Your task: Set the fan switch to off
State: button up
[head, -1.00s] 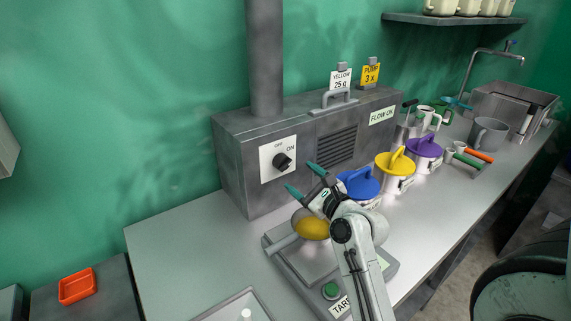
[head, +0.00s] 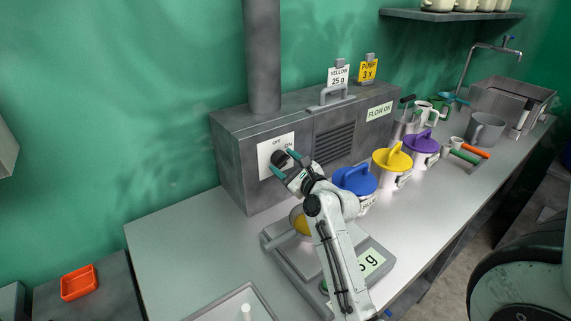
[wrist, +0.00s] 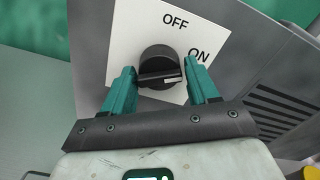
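The fan switch is a black round knob (head: 279,157) on a white plate (head: 266,166) marked OFF and ON, on the front of the grey metal box (head: 232,165). In the wrist view the knob (wrist: 159,62) sits between the two teal fingers, with OFF above it and ON to its upper right. A pale mark shows on the knob's lower right edge; I cannot tell for sure which label it points to. My gripper (head: 286,164) is open, its fingers on either side of the knob (wrist: 162,82), with a gap at least on the right.
A scale (head: 280,252) with a yellow-filled bowl (head: 299,222) stands under my arm. Blue (head: 354,180), yellow (head: 392,160) and purple (head: 421,144) lidded jars stand to the right. A sign on the box (head: 379,112) seems to read FLOW OF. The left counter is mostly clear.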

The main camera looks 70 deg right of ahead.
jog(key=c, duration=0.7)
jog(key=shift+c, duration=0.2)
jog(key=shift+n, duration=0.3)
jog(key=n, duration=0.5)
jog(key=shift+b, duration=0.35)
jog(key=n+b, duration=0.1)
jog(key=n, duration=0.5)
jog(key=shift+b, duration=0.4)
jog(key=shift+n, duration=0.3)
jog(key=o, duration=1.1)
jog(key=shift+c, duration=0.2)
